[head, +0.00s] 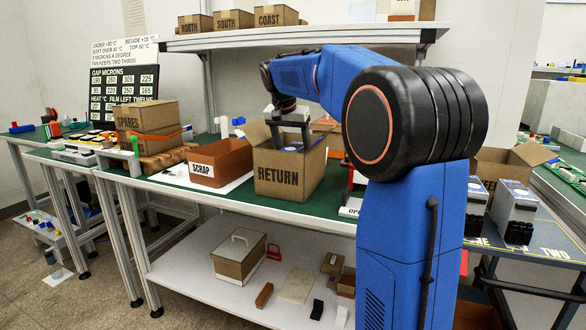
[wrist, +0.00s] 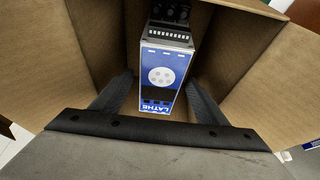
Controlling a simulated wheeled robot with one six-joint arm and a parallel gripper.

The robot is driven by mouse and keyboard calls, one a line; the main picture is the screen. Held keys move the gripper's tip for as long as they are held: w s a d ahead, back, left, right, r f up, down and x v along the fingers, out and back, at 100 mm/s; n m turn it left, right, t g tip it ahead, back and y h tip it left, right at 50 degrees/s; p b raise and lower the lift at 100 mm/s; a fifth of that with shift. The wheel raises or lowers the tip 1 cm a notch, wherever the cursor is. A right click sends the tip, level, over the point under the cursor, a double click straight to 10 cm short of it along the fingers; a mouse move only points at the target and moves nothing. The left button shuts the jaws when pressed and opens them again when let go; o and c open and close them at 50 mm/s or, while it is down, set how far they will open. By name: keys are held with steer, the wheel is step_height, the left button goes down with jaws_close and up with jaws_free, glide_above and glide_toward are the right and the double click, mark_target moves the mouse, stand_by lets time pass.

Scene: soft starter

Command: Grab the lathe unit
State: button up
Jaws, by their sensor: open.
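The lathe unit (wrist: 165,72) is a pale box with a blue face and the word LATHE on it. It stands inside an open cardboard box, seen in the wrist view. The head view shows this cardboard box, marked RETURN (head: 278,180), on the green bench. My gripper (head: 291,135) points down into the RETURN box. In the wrist view my gripper's two fingers (wrist: 160,95) are apart, one on either side of the unit's lower part. I cannot tell whether they touch it.
A brown SCRAP bin (head: 221,163) stands left of the RETURN box. Cardboard boxes, one marked SPARES (head: 145,117), are further left. A shelf (head: 300,38) with labelled boxes runs above the bench. The RETURN box's flaps and walls closely surround my gripper.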

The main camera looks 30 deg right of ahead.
steer(key=shift+d+f, duration=0.15)
steer(key=shift+f, duration=0.2)
steer(key=shift+f, duration=0.2)
stand_by(0.6)
jaws_close()
